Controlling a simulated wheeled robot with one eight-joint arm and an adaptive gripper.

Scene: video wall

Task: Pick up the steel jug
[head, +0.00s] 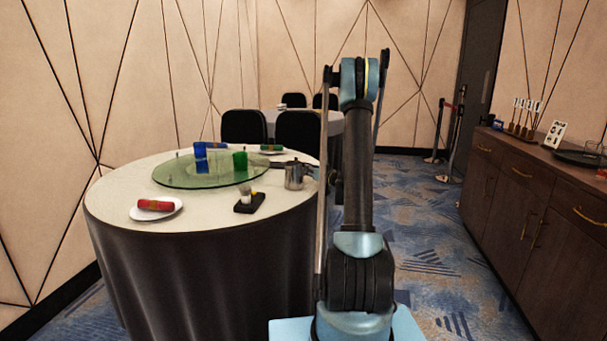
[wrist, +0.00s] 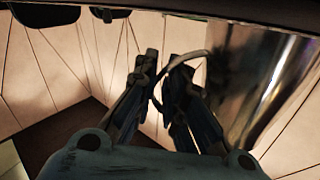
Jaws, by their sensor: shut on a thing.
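The steel jug (head: 295,176) is at the right side of the round table, beside the glass turntable, and looks upright. In the wrist view the jug's shiny body (wrist: 262,85) fills the right side, and its curved handle (wrist: 197,54) reaches between my fingertips. My gripper (wrist: 162,82) is shut on the handle. I cannot tell whether the jug's base touches the table.
The table (head: 120,192) has a glass turntable (head: 170,178) with a blue block (head: 200,158) and green block (head: 240,161). A white plate (head: 172,213) with a red roll and a small black stand (head: 249,207) are at the front. A wooden sideboard (head: 530,190) stands at right.

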